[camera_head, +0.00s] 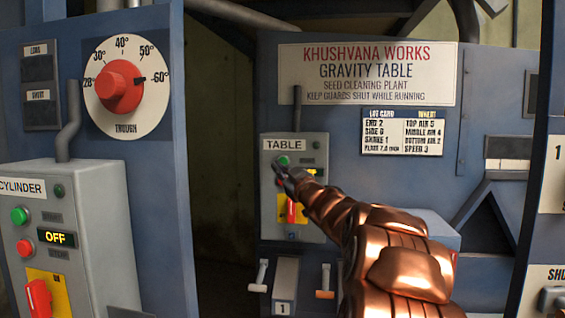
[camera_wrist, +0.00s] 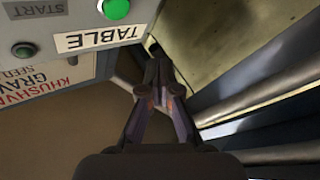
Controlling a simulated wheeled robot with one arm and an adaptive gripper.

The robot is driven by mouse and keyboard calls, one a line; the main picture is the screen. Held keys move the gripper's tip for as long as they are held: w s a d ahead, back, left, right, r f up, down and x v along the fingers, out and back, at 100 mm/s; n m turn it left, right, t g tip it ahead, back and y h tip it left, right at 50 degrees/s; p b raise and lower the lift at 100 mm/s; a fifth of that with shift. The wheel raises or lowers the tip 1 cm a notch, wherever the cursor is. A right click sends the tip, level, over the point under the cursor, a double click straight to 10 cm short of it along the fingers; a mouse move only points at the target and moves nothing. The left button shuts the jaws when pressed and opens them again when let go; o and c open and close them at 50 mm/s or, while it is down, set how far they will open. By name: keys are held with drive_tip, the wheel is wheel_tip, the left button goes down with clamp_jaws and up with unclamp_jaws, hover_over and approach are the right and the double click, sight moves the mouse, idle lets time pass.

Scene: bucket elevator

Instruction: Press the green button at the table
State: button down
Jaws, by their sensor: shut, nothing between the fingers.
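The green button (camera_head: 283,160) is on the grey control box labelled TABLE (camera_head: 318,230), mounted on the blue machine. My gripper (camera_head: 280,169) is shut and empty in front of this box, its tips just below the green button in the head view. In the wrist view the bright green button (camera_wrist: 116,9) is at the top edge, above the upside-down TABLE label. There my shut fingertips (camera_wrist: 154,50) lie right of and below the button, clear of it in the picture. I cannot tell how far the tips are from the panel. My gripper partly hides the box's red controls.
A CYLINDER box (camera_head: 100,190) with its own green button (camera_head: 19,215), red button and OFF display stands at left, below a red dial (camera_head: 119,87). Small levers (camera_head: 325,281) sit below the TABLE box. A dark gap (camera_head: 222,150) lies between the machine panels.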

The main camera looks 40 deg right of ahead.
sight(283, 162)
drive_tip(key=w+d+p, duration=0.2)
drive_tip(key=w+d, duration=0.1)
drive_tip(key=d, duration=0.2)
drive_tip(key=shift+w, duration=0.25)
idle(0.8)
drive_tip(key=shift+w+d+r+p, duration=0.1)
drive_tip(key=shift+d+p, duration=0.05)
drive_tip(key=shift+p, duration=0.35)
drive_tip(key=shift+w+d, duration=0.2)
drive_tip(key=shift+w+d+p, duration=0.25)
drive_tip(key=shift+d+p, duration=0.15)
drive_tip(key=shift+p, duration=0.15)
idle(1.0)
drive_tip(key=shift+a, duration=0.1)
drive_tip(key=shift+s+a+b, duration=0.4)
drive_tip(key=shift+s+a, duration=0.1)
drive_tip(key=shift+a, duration=0.15)
idle(0.4)
